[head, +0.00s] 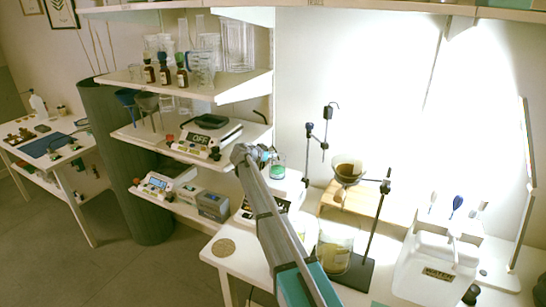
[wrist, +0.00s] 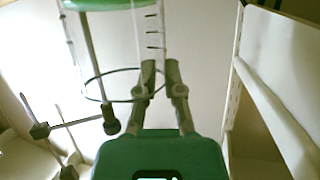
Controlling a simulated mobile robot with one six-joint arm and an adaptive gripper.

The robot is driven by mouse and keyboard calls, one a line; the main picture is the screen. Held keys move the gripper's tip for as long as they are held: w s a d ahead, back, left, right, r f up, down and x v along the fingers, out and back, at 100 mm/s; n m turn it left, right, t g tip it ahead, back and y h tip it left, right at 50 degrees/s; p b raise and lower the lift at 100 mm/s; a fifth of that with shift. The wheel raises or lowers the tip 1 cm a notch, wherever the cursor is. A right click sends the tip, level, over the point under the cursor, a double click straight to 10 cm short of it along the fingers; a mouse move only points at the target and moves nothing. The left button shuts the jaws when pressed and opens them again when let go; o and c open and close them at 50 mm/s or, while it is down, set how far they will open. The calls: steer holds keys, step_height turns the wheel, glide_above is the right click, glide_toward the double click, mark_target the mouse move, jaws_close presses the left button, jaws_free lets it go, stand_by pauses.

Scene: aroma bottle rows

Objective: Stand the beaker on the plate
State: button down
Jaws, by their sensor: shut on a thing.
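The beaker (head: 278,168) is clear glass with green liquid in its lower part. In the head view my gripper (head: 266,159) is at its left side, at the far end of my arm. In the wrist view my gripper (wrist: 160,72) is shut on the beaker's graduated wall (wrist: 150,22), with green at the top edge. A white instrument with a pale flat top (head: 288,184), which looks like the plate, is right below the beaker. My arm hides part of it, and I cannot tell whether beaker and top touch.
A stand with a brown-filled funnel (head: 348,170) and a large beaker of yellowish liquid (head: 334,247) are at right. A round tan mat (head: 223,247) lies at the bench's front left. Shelves with bottles and a scale (head: 206,139) are at left.

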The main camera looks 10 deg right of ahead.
steer(key=shift+f, duration=0.1)
steer(key=c, duration=0.8)
jaws_free()
steer(key=shift+o, duration=0.2)
steer(key=shift+s+a+r, duration=0.1)
steer(key=shift+s+r, duration=0.05)
steer(key=shift+r, duration=0.1)
steer(key=p+v, duration=0.4)
steer(key=v, duration=0.7)
steer(key=shift+s+a+p, duration=0.15)
steer(key=shift+a+p, duration=0.1)
steer(key=shift+p, duration=0.05)
